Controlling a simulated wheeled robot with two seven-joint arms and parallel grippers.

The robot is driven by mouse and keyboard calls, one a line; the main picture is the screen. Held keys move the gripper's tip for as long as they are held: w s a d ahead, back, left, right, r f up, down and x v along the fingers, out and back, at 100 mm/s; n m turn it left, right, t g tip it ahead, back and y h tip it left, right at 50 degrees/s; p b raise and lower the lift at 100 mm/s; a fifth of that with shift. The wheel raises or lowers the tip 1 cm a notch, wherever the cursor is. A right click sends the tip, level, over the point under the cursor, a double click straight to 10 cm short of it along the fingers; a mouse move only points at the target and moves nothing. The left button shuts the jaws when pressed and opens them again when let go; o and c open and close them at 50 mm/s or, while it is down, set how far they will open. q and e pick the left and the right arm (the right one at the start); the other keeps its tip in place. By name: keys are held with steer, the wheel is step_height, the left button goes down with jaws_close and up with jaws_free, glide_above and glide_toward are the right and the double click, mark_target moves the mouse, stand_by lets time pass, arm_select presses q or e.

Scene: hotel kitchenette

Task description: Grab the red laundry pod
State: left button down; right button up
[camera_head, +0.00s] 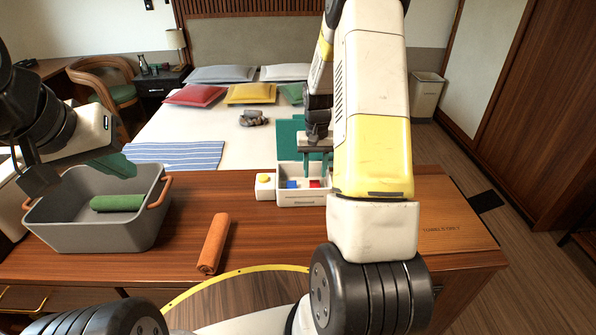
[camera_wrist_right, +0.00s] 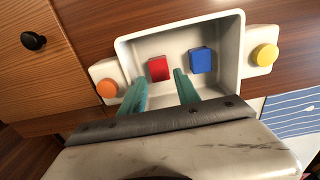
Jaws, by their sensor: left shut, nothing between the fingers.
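The red laundry pod (camera_head: 314,184) lies in a small white tray (camera_head: 301,200) on the wooden counter. It also shows in the right wrist view (camera_wrist_right: 158,69), with a blue pod (camera_wrist_right: 201,60) beside it. My right gripper (camera_head: 316,172) is over the tray, fingers pointing down. In the right wrist view its teal fingers (camera_wrist_right: 159,82) are apart and empty, with the red pod just beyond the gap between their tips. My left gripper (camera_head: 117,164) is shut and empty above the grey basket at the left.
The grey basket (camera_head: 95,231) holds a rolled green towel (camera_head: 118,203). A rolled orange towel (camera_head: 214,243) lies on the counter. Yellow (camera_wrist_right: 265,54) and orange (camera_wrist_right: 107,88) round knobs on white blocks flank the tray. A wooden board (camera_head: 455,222) lies at the right.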

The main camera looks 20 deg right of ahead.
mark_target(315, 184)
steer(key=f, duration=0.5)
steer(key=shift+s, duration=0.25)
jaws_close()
steer(key=shift+r, duration=0.15)
